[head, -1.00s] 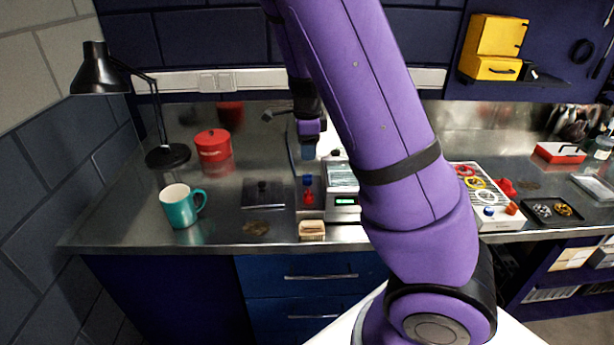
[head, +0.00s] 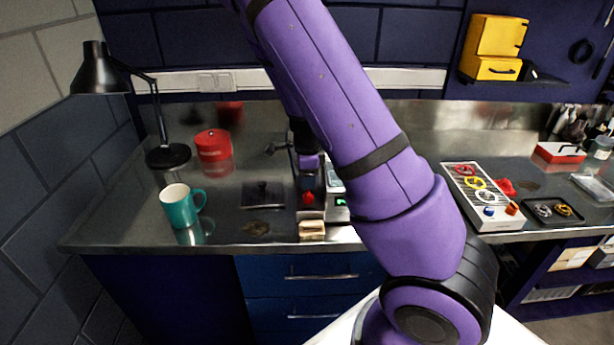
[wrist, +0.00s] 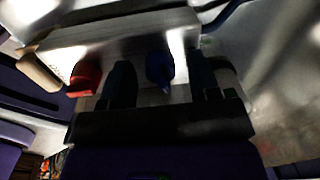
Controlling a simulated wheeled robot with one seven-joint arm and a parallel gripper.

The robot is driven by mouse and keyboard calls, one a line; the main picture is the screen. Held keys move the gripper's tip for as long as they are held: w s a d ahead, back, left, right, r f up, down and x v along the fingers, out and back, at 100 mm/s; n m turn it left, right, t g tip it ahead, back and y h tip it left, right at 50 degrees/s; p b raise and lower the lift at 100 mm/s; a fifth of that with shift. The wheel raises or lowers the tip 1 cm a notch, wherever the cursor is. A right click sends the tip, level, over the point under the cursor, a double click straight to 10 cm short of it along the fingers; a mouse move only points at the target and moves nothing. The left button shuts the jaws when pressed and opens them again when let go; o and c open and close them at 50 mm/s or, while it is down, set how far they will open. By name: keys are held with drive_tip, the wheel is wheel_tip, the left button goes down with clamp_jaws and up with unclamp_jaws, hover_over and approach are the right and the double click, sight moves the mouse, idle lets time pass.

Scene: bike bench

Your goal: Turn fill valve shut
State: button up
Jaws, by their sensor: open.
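A narrow metal unit on the bench carries a red knob (head: 308,197) near its front and a blue knob (wrist: 160,68) behind it. I cannot tell from any label which one is the fill valve. My gripper (head: 308,174) points down over the rear of this unit and hides the blue knob in the head view. In the wrist view my gripper (wrist: 162,80) is open, with one dark finger on each side of the blue knob. Contact cannot be made out. The red knob also shows in the wrist view (wrist: 85,78), outside the left finger.
A scale-like box with a lit display (head: 339,201) stands close on the right, partly behind my arm. A wooden block (head: 312,229) lies at the front edge. A dark plate (head: 262,195) and teal mug (head: 180,206) are left. A knobbed panel (head: 484,198) is right.

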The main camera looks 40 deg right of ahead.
drive_tip(key=c, duration=0.9)
drive_tip(key=shift+n, duration=0.8)
drive_tip(key=o, duration=0.9)
drive_tip(key=shift+r, duration=0.1)
wheel_tip(320, 180, up, 11)
drive_tip(key=shift+s, duration=0.25)
drive_tip(key=shift+f, duration=0.2)
